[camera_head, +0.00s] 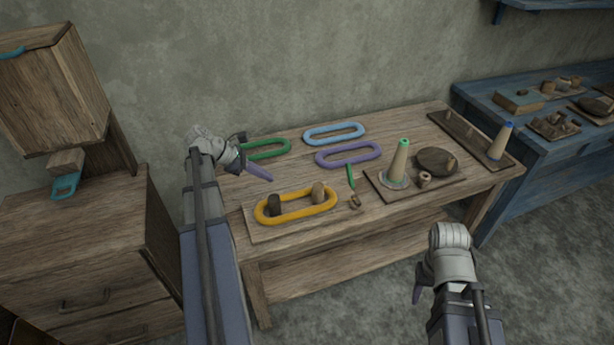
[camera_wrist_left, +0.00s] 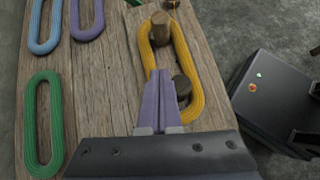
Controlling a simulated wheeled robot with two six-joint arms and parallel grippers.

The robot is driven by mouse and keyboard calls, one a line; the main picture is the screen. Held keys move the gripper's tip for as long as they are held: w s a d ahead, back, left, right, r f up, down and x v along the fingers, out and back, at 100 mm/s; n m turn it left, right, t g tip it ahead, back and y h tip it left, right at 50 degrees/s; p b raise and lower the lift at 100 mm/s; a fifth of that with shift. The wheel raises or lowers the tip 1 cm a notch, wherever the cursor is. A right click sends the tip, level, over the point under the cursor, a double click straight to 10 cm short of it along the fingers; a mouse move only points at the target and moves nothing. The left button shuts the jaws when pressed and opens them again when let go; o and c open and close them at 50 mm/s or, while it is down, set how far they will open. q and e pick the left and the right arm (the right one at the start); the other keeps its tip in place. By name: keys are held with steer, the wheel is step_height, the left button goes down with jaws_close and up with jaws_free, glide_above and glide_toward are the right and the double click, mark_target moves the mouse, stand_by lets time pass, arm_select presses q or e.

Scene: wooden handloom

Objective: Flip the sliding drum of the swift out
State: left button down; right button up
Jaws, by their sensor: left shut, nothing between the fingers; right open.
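The swift is a low wooden board (camera_head: 268,236) on the table, with a dark drum (camera_head: 275,206) and a lighter brown drum (camera_head: 318,191) standing on it. A yellow skein (camera_head: 298,216) loops around both drums. The skein (camera_wrist_left: 198,62), brown drum (camera_wrist_left: 160,28) and dark drum (camera_wrist_left: 183,88) also show in the left wrist view. I cannot tell which drum slides. My left gripper (camera_head: 268,177) is shut and empty, above and behind the swift; in the wrist view its fingers partly cover the skein and dark drum. My right gripper (camera_head: 416,295) is open in front of the table, away from the swift.
Green (camera_head: 267,149), light blue (camera_head: 334,132) and purple (camera_head: 349,154) skeins lie at the back. A green-handled tool (camera_head: 351,176) and a board with a cone (camera_head: 398,165) stand right of the swift. A wooden cabinet (camera_head: 80,250) stands at left, a blue table (camera_head: 545,150) at right.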

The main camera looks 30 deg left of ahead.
mark_target(318, 194)
arm_select(q)
steer(key=shift+d+r, duration=0.1)
steer(key=shift+r, duration=0.05)
stand_by(0.3)
steer(key=b+x, duration=0.2)
steer(key=x, duration=0.1)
steer(key=b+x, duration=0.3)
steer(key=x, duration=0.1)
steer(key=b+x, duration=0.2)
steer(key=x, duration=0.1)
steer(key=shift+s+d+f+b, duration=0.1)
steer(key=shift+f+b, duration=0.25)
steer(key=shift+f, duration=0.2)
steer(key=shift+w+d+r+p, duration=0.4)
steer(key=shift+w+d, duration=0.35)
steer(key=shift+d, duration=0.15)
steer(key=shift+w+d, duration=0.45)
steer(key=shift+d, duration=0.1)
